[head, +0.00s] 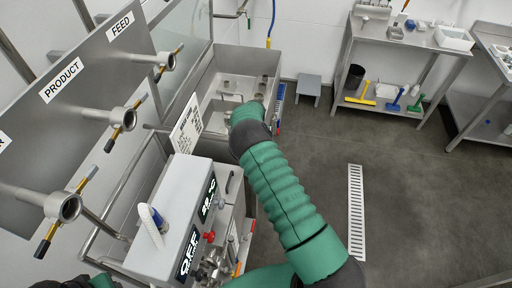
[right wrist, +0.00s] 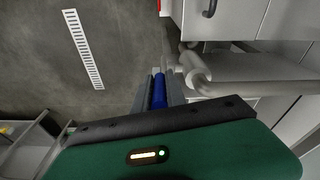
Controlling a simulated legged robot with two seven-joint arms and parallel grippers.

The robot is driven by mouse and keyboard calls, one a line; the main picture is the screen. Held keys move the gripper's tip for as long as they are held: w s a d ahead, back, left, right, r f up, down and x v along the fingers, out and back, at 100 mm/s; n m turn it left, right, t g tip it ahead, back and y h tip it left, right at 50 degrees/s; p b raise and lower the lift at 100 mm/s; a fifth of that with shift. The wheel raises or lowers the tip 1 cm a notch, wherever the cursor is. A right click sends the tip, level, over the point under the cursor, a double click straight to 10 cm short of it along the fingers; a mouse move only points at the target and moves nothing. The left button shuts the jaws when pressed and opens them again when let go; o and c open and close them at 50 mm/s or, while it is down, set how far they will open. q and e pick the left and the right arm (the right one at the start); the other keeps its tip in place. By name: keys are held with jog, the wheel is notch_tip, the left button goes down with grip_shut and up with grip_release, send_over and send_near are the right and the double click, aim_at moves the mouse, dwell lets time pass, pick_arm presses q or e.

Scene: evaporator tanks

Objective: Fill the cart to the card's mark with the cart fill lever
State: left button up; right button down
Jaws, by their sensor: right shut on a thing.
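My right gripper (right wrist: 160,88) is shut on a blue handle (right wrist: 158,92) in the right wrist view. The handle lies between its two grey fingers; a pale pipe fitting (right wrist: 196,72) is just to the right. I cannot tell from the picture how far the handle is turned. In the head view my right arm reaches to the steel basin (head: 215,118), and its wrist hides the gripper and handle. A white printed card (head: 187,122) stands at the basin's left; its text is too small to read. No cart or liquid level is clear to me. My left gripper does not show.
Several valves hang left below the PRODUCT (head: 62,80) and FEED (head: 120,25) labels. A floor drain (head: 356,210) and open floor lie right. A steel table (head: 410,40) stands behind.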

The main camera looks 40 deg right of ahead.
jog(key=shift+w, duration=0.1)
